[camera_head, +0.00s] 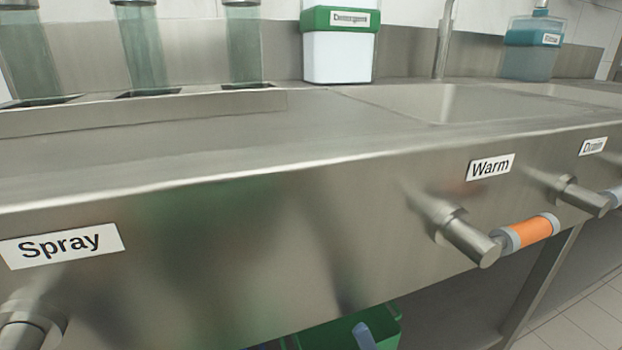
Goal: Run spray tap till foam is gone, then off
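The spray tap (28,322) is at the lower left under the "Spray" label (62,246). It is a metal stem cut off by the picture's edge, so its handle and setting are hidden. Neither of my grippers shows in the head view. No foam or running water can be made out. The sink basin (440,103) at the back right shows only in part, and its inside is mostly hidden.
The warm tap (465,240) has an orange handle (531,231) pointing right. The drain tap (578,195) is at the right edge. A green-lidded detergent box (338,55), a teal bottle (530,62) and several glass tubes (143,45) stand behind. A green crate (340,332) is below.

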